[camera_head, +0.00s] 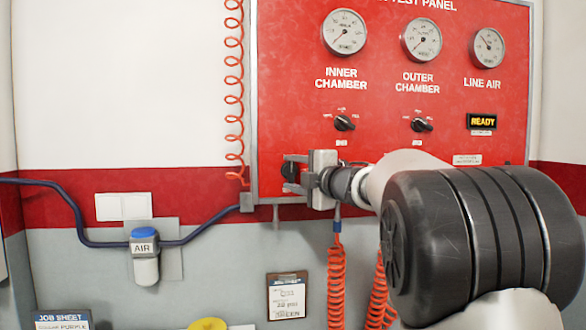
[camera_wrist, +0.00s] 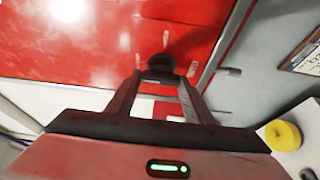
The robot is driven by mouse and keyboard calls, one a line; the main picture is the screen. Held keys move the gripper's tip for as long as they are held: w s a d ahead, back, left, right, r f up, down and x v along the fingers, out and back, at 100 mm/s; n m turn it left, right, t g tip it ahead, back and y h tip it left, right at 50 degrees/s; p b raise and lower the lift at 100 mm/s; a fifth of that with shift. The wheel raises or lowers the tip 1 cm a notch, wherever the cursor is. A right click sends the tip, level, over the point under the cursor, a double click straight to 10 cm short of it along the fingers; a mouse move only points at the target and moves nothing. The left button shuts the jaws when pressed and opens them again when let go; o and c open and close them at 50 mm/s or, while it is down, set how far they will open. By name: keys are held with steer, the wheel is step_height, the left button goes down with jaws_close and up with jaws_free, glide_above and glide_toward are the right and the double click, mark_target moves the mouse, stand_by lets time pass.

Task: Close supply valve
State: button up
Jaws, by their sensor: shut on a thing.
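The supply valve seems to be the black knob (camera_head: 288,171) at the lower left corner of the red test panel (camera_head: 285,110). My gripper (camera_head: 296,172) is at this knob, shut on it, and hides part of it. In the wrist view the dark round knob (camera_wrist: 160,63) sits between the tips of my two fingers (camera_wrist: 161,82). The knob's exact turn angle cannot be told.
Three gauges, two selector knobs (camera_head: 344,123) and a lit READY display (camera_head: 482,122) are on the panel. Orange coiled hoses (camera_head: 336,280) hang below it. A blue hose with an AIR unit (camera_head: 145,255) is on the left wall. A clipboard (camera_head: 288,297) hangs below.

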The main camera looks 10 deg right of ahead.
stand_by(0.4)
steer(key=o, duration=1)
steer(key=shift+o, duration=0.2)
steer(key=b+v, duration=0.2)
steer(key=v, duration=1.5)
steer(key=shift+s+b, duration=0.25)
steer(key=shift+b, duration=0.15)
